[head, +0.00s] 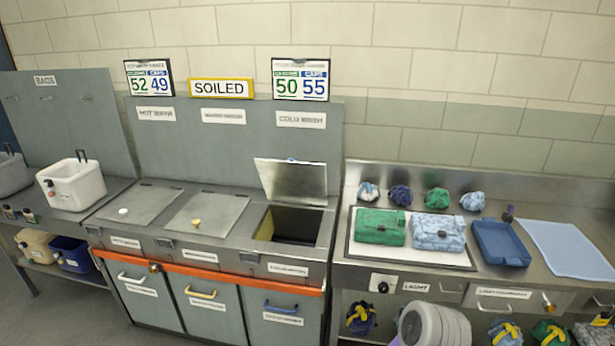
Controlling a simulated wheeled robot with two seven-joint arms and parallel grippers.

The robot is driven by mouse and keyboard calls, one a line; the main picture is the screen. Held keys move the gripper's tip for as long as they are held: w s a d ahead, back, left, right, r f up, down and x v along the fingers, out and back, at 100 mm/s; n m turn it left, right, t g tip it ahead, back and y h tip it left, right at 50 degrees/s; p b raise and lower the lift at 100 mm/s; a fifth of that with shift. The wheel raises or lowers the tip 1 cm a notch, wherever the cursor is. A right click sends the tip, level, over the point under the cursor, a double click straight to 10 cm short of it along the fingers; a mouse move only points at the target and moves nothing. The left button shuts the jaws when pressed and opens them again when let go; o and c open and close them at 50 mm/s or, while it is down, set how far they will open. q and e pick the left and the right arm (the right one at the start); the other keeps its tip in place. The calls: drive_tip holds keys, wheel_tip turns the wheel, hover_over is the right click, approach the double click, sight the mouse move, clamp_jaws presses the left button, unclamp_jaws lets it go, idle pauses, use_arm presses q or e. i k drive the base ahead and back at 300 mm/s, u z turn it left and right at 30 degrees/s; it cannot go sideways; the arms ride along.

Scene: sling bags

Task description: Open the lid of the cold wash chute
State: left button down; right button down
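The cold wash chute is the rightmost of three chutes in the grey steel counter, below the sign (301,120) that reads cold wash. Its lid (296,182) stands raised at the back of the opening, tilted up toward the wall panel. A small blue knob (291,160) shows at the lid's top edge. The chute opening (290,224) is uncovered and dark inside. Neither of my grippers is in view, and nothing is seen touching the lid.
The middle lid (206,217) and left lid (139,206) lie shut. A white tub (73,186) stands at left. On the right counter lie a green folded bag (380,226), a blue patterned bag (437,232), a blue tray (501,243) and a light-blue mat (566,250).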

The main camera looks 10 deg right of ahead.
sight(290, 179)
drive_tip(key=u, duration=0.5)
drive_tip(key=i, duration=1.25)
drive_tip(key=z, duration=0.75)
